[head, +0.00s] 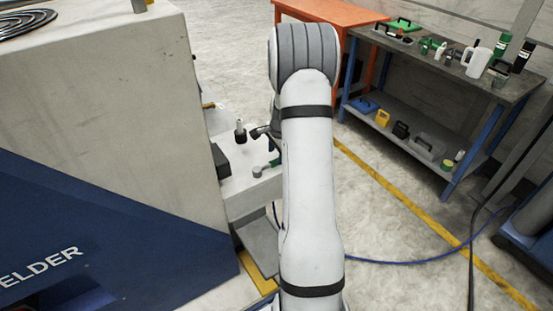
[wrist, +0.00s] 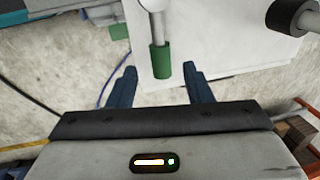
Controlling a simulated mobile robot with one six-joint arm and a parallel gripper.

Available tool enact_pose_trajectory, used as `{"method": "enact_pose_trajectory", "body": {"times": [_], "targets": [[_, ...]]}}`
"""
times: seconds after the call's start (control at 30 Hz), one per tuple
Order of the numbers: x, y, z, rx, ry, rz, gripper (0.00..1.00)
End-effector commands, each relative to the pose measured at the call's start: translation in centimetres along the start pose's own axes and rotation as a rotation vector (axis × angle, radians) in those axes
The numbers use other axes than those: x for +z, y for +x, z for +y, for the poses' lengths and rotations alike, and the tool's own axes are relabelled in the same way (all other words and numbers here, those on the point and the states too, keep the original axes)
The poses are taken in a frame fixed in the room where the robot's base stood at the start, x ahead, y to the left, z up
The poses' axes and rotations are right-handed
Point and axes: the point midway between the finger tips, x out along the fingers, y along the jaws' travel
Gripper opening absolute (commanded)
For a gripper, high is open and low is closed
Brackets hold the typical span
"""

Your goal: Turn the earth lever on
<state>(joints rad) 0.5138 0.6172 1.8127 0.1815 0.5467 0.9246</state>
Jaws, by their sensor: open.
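In the wrist view, a lever with a pale shaft and a green grip (wrist: 160,60) comes down from the top edge over a white surface. I take it for the earth lever, but no label is readable. My gripper (wrist: 160,76) is open, with one dark blue finger on each side of the grip's lower end in the picture. I see no contact, and the depth between them is unclear. In the head view, my arm hides most of the gripper and the lever area. A black-ended lever (head: 240,134) stands up from the white ledge.
The white ledge (head: 240,192) juts from the large welder cabinet (head: 110,100) at left. A dark rounded knob (wrist: 288,14) is at the wrist view's upper right. A workbench (head: 425,62) with tools stands at right. A blue cable (head: 400,262) crosses the floor.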

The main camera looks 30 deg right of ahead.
Motion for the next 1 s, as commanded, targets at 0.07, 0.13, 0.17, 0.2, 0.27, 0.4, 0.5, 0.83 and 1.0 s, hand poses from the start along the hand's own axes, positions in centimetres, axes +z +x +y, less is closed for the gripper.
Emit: {"method": "enact_pose_trajectory", "body": {"times": [0.07, 0.13, 0.17, 0.2, 0.27, 0.4, 0.5, 0.83, 1.0], "targets": [[0.0, -1.3, 0.0, -0.003, 0.0, 0.001, 0.46], [0.0, -2.2, -0.1, -0.003, -0.001, 0.001, 0.46], [0.1, -2.5, -0.1, -0.002, -0.001, 0.001, 0.46], [0.1, -2.9, -0.1, -0.001, -0.001, 0.0, 0.46], [0.1, -3.2, -0.1, 0.0, -0.001, 0.0, 0.46], [0.1, -3.5, 0.0, 0.0, -0.001, 0.0, 0.46], [0.1, -3.4, -0.1, 0.001, -0.001, 0.0, 0.46], [0.2, -3.5, -0.1, 0.0, -0.006, 0.0, 0.46], [2.8, -6.2, 0.0, -0.007, -0.113, 0.001, 0.46]]}}
